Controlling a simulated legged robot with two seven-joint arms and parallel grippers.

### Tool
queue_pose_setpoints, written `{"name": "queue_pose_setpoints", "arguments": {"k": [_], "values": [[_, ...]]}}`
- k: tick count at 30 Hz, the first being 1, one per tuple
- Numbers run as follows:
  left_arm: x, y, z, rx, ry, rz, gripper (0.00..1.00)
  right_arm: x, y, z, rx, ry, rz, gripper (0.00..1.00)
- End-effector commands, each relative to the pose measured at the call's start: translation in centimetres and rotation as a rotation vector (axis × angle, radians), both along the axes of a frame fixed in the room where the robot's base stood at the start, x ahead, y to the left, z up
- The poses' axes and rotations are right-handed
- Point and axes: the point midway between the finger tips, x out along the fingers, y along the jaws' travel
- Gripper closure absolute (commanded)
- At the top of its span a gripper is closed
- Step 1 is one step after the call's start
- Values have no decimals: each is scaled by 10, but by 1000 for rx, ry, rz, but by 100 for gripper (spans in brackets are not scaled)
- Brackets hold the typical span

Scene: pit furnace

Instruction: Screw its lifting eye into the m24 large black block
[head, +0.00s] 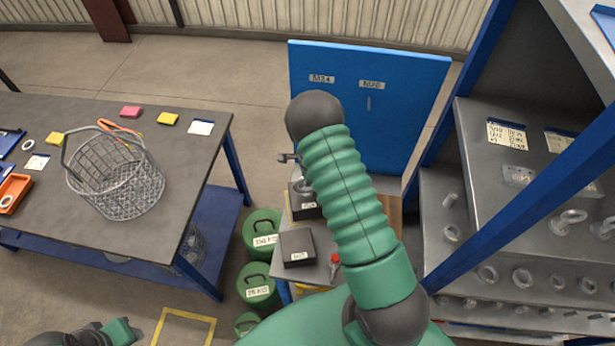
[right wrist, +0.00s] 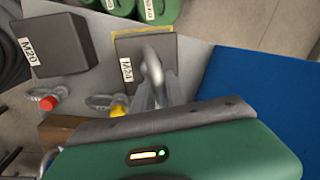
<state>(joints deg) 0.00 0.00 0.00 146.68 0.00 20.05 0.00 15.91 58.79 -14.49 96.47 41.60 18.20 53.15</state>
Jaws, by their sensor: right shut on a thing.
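The M24 large black block (head: 303,204) stands on a small grey stand, partly behind my right arm. In the right wrist view, the M24 block (right wrist: 138,48) shows its white label. My right gripper (right wrist: 153,92) is shut on a silver lifting eye (right wrist: 152,66), whose ring overlaps the block in that view. I cannot tell whether the eye's thread is in the block's hole, as its lower end is hidden.
The M20 block (head: 298,247) stands nearer on the stand. Loose eyes with a red collar (right wrist: 48,103) and a yellow collar (right wrist: 118,110) lie close by. A blue board (head: 420,80) rises behind. A wire basket (head: 115,180) is on the left table; a steel rack (head: 520,240) is right.

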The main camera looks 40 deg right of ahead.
Motion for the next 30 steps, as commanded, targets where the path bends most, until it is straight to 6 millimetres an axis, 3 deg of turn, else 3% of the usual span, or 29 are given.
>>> {"name": "queue_pose_setpoints", "arguments": {"k": [7,8,13,23,26,30], "values": [[0,0,10,0,0,0,64,-1,6,0,10,8,-108,100],[0,0,8,0,0,0,64,-1,6,-2,11,7,-107,80],[0,0,7,0,0,0,64,-1,3,-2,8,5,-106,58],[0,0,6,0,0,0,64,-1,0,0,6,3,-106,58],[0,0,2,0,0,0,64,-2,0,11,3,0,-106,58],[0,0,-8,0,0,0,64,-7,5,44,2,-3,-103,58]]}}
